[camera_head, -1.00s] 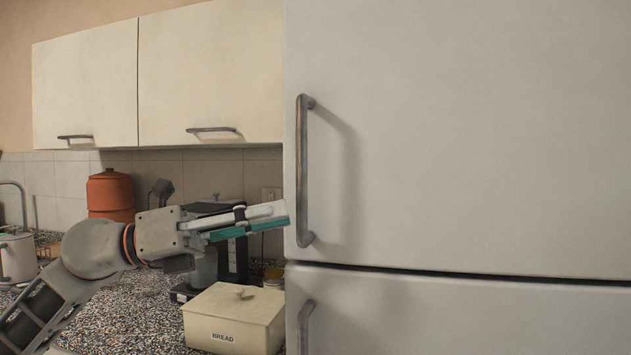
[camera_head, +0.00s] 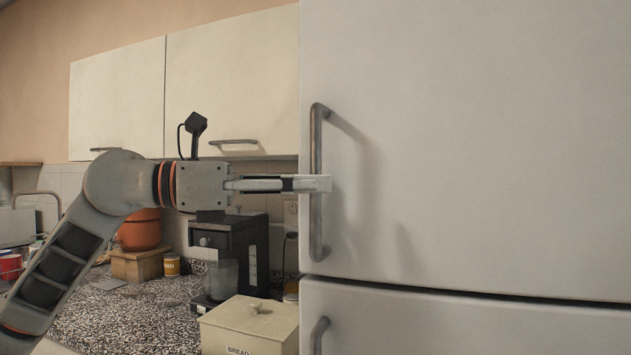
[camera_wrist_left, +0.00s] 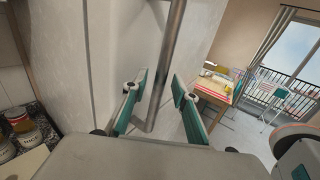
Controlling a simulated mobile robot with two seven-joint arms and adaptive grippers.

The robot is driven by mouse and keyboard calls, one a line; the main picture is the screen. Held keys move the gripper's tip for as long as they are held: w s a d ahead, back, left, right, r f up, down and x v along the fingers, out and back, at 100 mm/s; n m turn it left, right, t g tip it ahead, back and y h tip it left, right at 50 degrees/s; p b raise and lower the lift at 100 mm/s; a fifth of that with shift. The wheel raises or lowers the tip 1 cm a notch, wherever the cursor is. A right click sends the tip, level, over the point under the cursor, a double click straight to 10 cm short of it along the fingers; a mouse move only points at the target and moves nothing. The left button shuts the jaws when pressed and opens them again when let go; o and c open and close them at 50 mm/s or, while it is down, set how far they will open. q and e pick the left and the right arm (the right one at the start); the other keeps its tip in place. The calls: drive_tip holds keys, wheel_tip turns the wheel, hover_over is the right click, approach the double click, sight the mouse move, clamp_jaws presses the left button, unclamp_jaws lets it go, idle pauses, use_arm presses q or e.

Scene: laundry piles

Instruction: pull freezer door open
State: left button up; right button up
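The upper door (camera_head: 470,140) of the white fridge-freezer is shut, with a dark gap between it and the lower door (camera_head: 470,325). Its long vertical metal handle (camera_head: 317,135) is near the left edge. My left gripper (camera_head: 322,183) is level with the handle's middle, its fingers reaching across it. In the left wrist view, the handle (camera_wrist_left: 172,42) passes between the two teal-padded fingers (camera_wrist_left: 159,82), which stand apart with space around the bar. The lower door's handle (camera_head: 319,338) is partly cut off by the frame. My right gripper is not in view.
Left of the fridge, the speckled counter holds a cream bread box (camera_head: 255,325), a black coffee machine (camera_head: 235,240) and an orange pot (camera_head: 140,232). Wall cupboards (camera_head: 225,80) hang above. The left wrist view shows a wooden table (camera_wrist_left: 213,95) and open floor.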

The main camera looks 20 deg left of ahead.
use_arm(q)
drive_tip(key=shift+w+d, duration=0.35)
drive_tip(key=shift+d, duration=0.25)
clamp_jaws()
drive_tip(key=shift+s, duration=0.15)
